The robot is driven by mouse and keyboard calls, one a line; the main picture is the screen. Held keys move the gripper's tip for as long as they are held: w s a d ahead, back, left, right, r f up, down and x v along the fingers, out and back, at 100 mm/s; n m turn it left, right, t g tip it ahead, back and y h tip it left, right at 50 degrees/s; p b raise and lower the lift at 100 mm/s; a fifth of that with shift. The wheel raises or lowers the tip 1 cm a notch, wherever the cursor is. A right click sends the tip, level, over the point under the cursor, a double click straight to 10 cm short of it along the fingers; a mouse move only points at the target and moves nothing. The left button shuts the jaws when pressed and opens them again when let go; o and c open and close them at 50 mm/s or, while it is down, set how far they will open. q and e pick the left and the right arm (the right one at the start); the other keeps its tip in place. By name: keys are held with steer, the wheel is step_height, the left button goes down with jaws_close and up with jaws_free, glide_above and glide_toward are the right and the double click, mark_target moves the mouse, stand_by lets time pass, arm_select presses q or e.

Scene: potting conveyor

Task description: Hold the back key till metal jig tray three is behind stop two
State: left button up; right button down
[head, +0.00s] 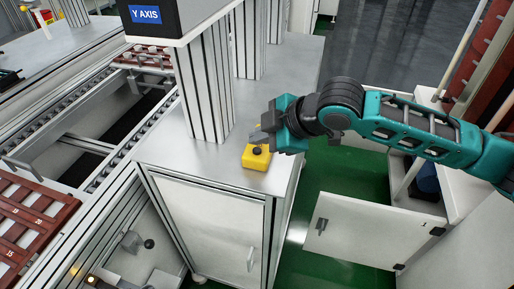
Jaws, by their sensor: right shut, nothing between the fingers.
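A yellow key box (256,161) with a dark round key (257,151) on top sits on the grey cabinet top. My right gripper (259,137) is shut and empty, with its fingertips just above and behind that key. I cannot tell whether they touch or press it. Part of a reddish-brown tray (38,221) with numbered places lies at the left edge. Another reddish-brown tray (140,58) is at the far end of the conveyor (112,143). I cannot tell which tray is number three or which part is stop two. My left gripper is out of view.
Metal profile posts (204,92) rise just left of the gripper under a dark "Y AXIS" box (150,17). An open white door (348,230) stands below my right arm. A lit orange lamp (92,280) is at lower left.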

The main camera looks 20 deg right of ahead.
steer(key=shift+f, duration=0.1)
steer(key=shift+f, duration=0.35)
stand_by(0.3)
steer(key=shift+f, duration=0.35)
stand_by(0.3)
stand_by(0.6)
steer(key=shift+f, duration=0.1)
stand_by(1.1)
steer(key=shift+p, duration=0.4)
stand_by(0.6)
steer(key=shift+r+p, duration=0.9)
steer(key=shift+p, duration=0.15)
